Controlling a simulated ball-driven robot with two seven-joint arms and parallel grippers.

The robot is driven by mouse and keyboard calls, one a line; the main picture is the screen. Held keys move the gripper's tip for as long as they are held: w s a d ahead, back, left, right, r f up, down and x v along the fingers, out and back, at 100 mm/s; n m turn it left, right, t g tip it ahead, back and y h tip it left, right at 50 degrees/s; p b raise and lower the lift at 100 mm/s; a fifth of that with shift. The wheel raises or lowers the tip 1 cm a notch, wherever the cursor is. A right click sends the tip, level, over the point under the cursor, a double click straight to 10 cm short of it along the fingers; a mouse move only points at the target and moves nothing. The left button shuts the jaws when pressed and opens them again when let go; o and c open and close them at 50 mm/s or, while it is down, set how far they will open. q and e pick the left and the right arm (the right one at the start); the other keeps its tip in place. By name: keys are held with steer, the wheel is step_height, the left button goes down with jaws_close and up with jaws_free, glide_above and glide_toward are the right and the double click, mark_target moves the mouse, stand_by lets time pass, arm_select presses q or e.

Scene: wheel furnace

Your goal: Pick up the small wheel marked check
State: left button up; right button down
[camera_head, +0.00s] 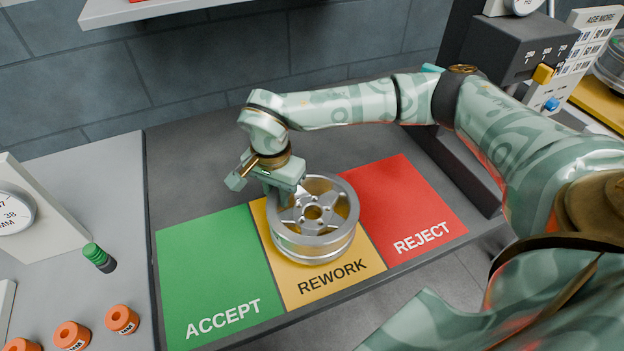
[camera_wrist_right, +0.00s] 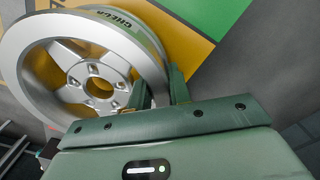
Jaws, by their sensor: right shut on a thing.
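A silver five-spoke wheel (camera_head: 313,228) is over the yellow REWORK panel in the head view, face up and slightly tilted. My right gripper (camera_head: 276,196) is shut on the wheel's rim at its far left side. In the right wrist view, the wheel (camera_wrist_right: 60,62) fills the upper left, and dark lettering that looks like "CHECK" shows on its rim. The gripper's fingers (camera_wrist_right: 162,90) stand on either side of the rim wall there. I cannot tell whether the wheel rests on the panel or hangs just above it. My left gripper is not in view.
A green ACCEPT panel (camera_head: 215,275) lies left of the yellow REWORK panel (camera_head: 320,285), and a red REJECT panel (camera_head: 408,205) lies right. Orange rings (camera_head: 122,320) and a green-capped piece (camera_head: 97,256) are on the grey bench at left. A dark control box (camera_head: 515,55) stands at back right.

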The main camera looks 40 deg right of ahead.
steer(key=shift+r+p, duration=1.55)
steer(key=shift+r, duration=0.55)
